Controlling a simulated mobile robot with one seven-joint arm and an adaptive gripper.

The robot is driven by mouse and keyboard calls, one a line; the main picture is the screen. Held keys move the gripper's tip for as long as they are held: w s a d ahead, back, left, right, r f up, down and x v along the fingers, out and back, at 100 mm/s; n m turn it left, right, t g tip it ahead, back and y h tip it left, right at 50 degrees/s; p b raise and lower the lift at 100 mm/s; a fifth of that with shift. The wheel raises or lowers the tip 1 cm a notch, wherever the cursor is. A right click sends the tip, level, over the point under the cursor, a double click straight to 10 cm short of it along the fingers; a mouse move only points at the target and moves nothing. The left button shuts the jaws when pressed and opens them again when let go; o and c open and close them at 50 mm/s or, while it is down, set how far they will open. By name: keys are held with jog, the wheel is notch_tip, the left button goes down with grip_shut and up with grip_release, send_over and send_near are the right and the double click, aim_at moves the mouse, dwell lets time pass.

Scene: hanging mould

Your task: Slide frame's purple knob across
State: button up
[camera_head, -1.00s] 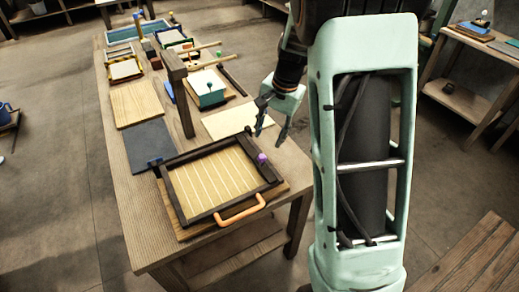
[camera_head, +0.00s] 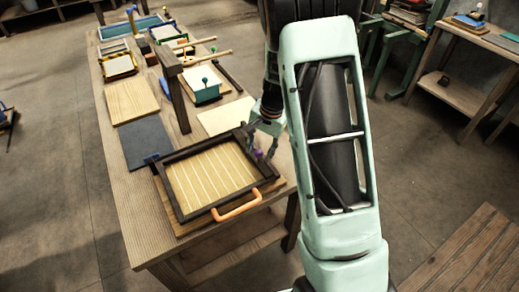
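The frame (camera_head: 170,201) is a dark wooden rectangle around a tan striped screen (camera_head: 208,178). It lies on a wooden board at the near end of the long table. The purple knob (camera_head: 258,154) sits on the frame's right-hand bar. My gripper (camera_head: 262,143) is low over that bar, with its dark fingers around or right beside the knob. The fingers look apart, but I cannot tell whether they touch the knob.
An orange handle (camera_head: 238,206) sticks out from the frame's near side. A dark post (camera_head: 180,98) stands behind the frame. A pale sheet (camera_head: 226,117), a dark slate (camera_head: 146,142) and a wooden board (camera_head: 131,99) lie farther back on the table (camera_head: 143,219).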

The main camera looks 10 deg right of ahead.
grip_shut()
